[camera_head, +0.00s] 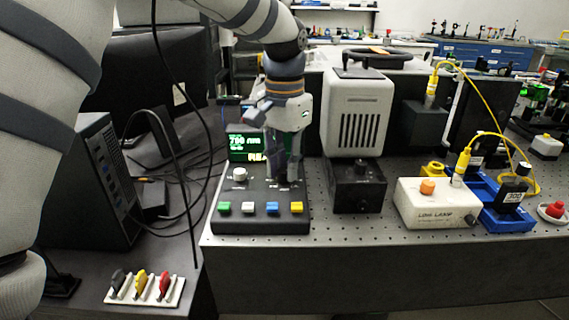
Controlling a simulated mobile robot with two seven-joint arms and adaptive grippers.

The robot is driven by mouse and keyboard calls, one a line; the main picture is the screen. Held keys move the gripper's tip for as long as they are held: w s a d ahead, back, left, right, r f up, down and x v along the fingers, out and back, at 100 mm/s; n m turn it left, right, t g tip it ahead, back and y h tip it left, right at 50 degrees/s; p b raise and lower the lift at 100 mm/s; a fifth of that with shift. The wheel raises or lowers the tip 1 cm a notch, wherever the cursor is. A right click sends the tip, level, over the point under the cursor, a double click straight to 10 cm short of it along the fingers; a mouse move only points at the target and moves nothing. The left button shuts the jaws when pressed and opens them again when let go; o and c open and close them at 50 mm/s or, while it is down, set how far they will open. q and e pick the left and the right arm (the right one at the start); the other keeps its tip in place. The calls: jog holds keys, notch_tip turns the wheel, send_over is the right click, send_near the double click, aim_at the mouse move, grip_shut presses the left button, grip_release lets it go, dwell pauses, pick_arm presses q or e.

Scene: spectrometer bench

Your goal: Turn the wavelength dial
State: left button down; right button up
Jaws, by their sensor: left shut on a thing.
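The black control box (261,226) stands on the perforated bench, with a green-lit display (243,146) at its back. A small white knob (239,174) sits on the left of its top, clear of the gripper. My left gripper (281,178) points down over the right part of the box, its fingertips low at the panel. It is shut on what appears to be the wavelength dial, which the fingers almost wholly hide. The fingers also cover the right edge of the display. My right gripper is out of view.
Green, white, blue and yellow buttons (271,208) line the box's front. A white vented lamp housing (356,112) on a black base stands close to the right. A white lamp box (437,203) is further right. Cables (185,165) and a computer tower (92,180) are at left.

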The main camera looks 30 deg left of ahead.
aim_at(285, 170)
pick_arm(q)
jog(key=c, duration=1.4)
grip_release()
notch_tip(285, 170, up, 12)
